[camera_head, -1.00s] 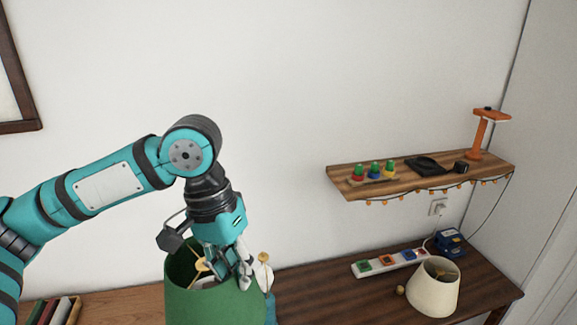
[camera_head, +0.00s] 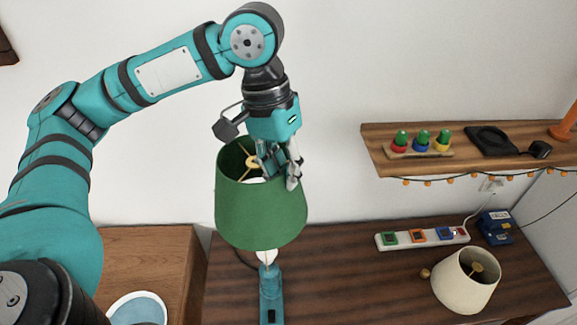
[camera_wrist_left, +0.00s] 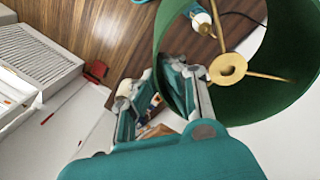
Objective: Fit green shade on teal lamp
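The green shade (camera_head: 259,210) hangs upright in the air, open top up, with a brass ring on spokes inside. My left gripper (camera_head: 285,173) is shut on its upper rim at the right side. In the left wrist view my gripper (camera_wrist_left: 163,98) pinches the wall of the shade (camera_wrist_left: 168,35). The teal lamp (camera_head: 271,292) stands on the dark table below the shade. Its white bulb (camera_head: 267,257) shows just under the shade's lower edge. In the wrist view the bulb (camera_wrist_left: 203,23) shows through the shade, off to one side of the ring (camera_wrist_left: 227,68). My right gripper is out of view.
A cream shade (camera_head: 465,281) sits on the dark table (camera_head: 350,285) at right, near a power strip (camera_head: 423,236) and a blue box (camera_head: 497,228). A wall shelf (camera_head: 375,150) holds small cactus pots. A teal-topped round object (camera_head: 139,309) is at lower left.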

